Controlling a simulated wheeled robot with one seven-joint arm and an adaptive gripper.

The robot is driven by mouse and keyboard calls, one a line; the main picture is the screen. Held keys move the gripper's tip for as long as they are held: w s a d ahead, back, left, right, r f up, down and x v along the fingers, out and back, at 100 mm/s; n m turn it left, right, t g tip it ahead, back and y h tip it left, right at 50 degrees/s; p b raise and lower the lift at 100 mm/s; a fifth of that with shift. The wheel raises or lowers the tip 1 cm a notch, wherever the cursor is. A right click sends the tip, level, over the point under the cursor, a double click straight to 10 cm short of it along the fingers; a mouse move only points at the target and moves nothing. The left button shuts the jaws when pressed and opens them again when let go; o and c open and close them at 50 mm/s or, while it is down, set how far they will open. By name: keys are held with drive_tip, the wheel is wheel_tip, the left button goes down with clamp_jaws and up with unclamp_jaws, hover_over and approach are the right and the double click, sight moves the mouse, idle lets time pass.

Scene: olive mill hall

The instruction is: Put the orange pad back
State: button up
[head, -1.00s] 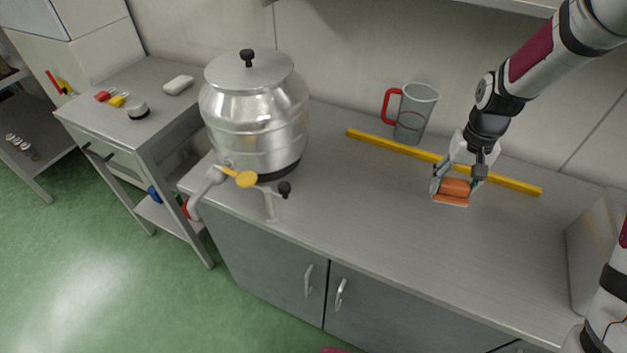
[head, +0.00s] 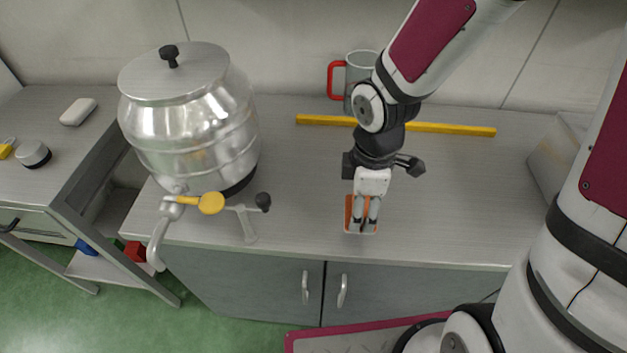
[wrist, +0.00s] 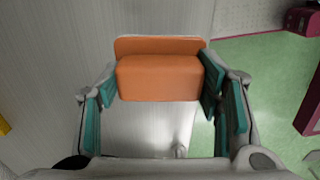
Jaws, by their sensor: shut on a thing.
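The orange pad (wrist: 158,78) is a block with a thin plate along one side. My gripper (wrist: 158,98) is shut on it, with teal finger pads on its left and right sides in the wrist view. In the head view my gripper (head: 366,222) points down near the counter's front edge, and the orange pad (head: 350,210) is partly hidden behind the fingers. I cannot tell whether the pad touches the counter.
A steel tank (head: 190,125) with a yellow-handled tap (head: 210,203) stands left on the counter (head: 300,190). A side table (head: 65,140) holds a white block (head: 78,111).

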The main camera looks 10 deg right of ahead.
hover_over(314, 187)
drive_tip(key=shift+s+d+f+b, duration=0.1)
drive_tip(key=shift+f+b, duration=0.25)
drive_tip(key=shift+f, duration=2.1)
drive_tip(key=shift+f, duration=0.15)
drive_tip(key=o, duration=1.1)
